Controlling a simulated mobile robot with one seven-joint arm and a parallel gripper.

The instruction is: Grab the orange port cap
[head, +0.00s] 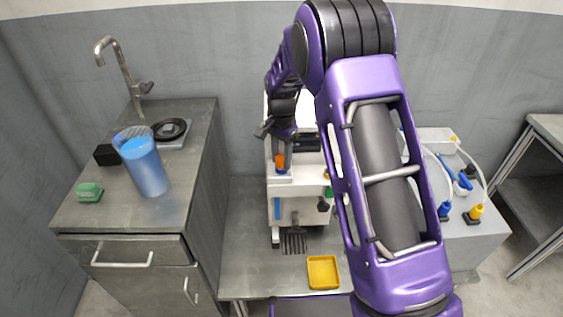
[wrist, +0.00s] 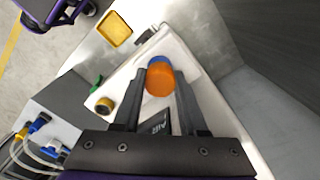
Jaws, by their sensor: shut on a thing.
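The orange port cap (wrist: 160,80) is between the fingertips of my gripper (wrist: 160,76) in the wrist view. A blue part shows just behind the cap; I cannot tell whether the cap still sits on it. In the head view the cap (head: 281,161) is a small orange spot under my gripper (head: 282,153), at the white machine (head: 285,205). The fingers are shut on the cap from both sides.
A yellow tray (head: 323,272) lies on the metal table in front of the machine. A blue pitcher (head: 145,167) and a green block (head: 89,192) stand on the left counter. At right, a grey box (head: 478,222) carries blue and yellow connectors with tubes.

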